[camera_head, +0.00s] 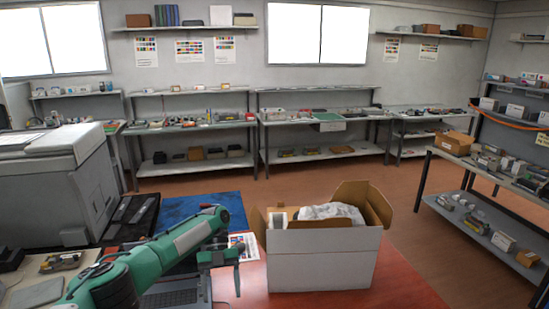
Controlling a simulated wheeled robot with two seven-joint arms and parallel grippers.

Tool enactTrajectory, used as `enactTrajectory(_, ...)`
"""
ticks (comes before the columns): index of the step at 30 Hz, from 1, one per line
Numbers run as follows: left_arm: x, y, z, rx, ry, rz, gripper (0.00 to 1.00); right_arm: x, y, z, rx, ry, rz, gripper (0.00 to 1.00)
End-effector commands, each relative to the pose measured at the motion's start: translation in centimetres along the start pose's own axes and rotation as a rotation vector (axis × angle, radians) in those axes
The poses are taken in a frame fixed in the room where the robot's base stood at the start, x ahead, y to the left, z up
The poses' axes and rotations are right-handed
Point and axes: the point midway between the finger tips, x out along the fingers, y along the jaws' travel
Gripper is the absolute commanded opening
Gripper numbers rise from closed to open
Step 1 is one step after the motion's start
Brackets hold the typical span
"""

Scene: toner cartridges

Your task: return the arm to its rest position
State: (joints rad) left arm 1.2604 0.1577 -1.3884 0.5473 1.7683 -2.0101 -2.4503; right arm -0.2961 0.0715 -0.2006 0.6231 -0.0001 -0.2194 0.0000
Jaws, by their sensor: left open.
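My left arm, green and grey, comes in from the lower left and reaches over the desk. My left gripper (223,284) points down at the arm's end, just left of the open box. Its two dark fingers are spread and nothing shows between them. My right gripper is not in view.
An open white cardboard box (322,263) with packing material inside stands on the red desk (408,286). A laptop (178,298) lies below my arm. A printer (58,180) stands at left. Clear floor lies behind; a shelf unit (475,222) stands at right.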

Motion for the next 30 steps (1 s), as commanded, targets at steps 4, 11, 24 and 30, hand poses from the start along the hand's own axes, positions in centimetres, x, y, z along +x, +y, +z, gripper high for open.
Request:
enactTrajectory(4, 2.3, -0.2, 1.6, -0.060, -0.014, -0.014, 0.67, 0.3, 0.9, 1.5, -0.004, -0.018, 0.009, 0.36)
enactTrajectory(11, 7.0, -0.6, 4.9, -0.199, -0.049, -0.049, 0.67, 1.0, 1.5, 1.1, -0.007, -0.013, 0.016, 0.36)
enactTrajectory(24, 25.1, -0.4, 15.1, -0.715, -0.153, -0.207, 0.67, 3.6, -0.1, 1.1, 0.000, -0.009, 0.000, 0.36)
enactTrajectory(30, 37.7, 1.4, 20.2, -1.090, -0.210, -0.347, 0.67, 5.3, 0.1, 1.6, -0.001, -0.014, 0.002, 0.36)
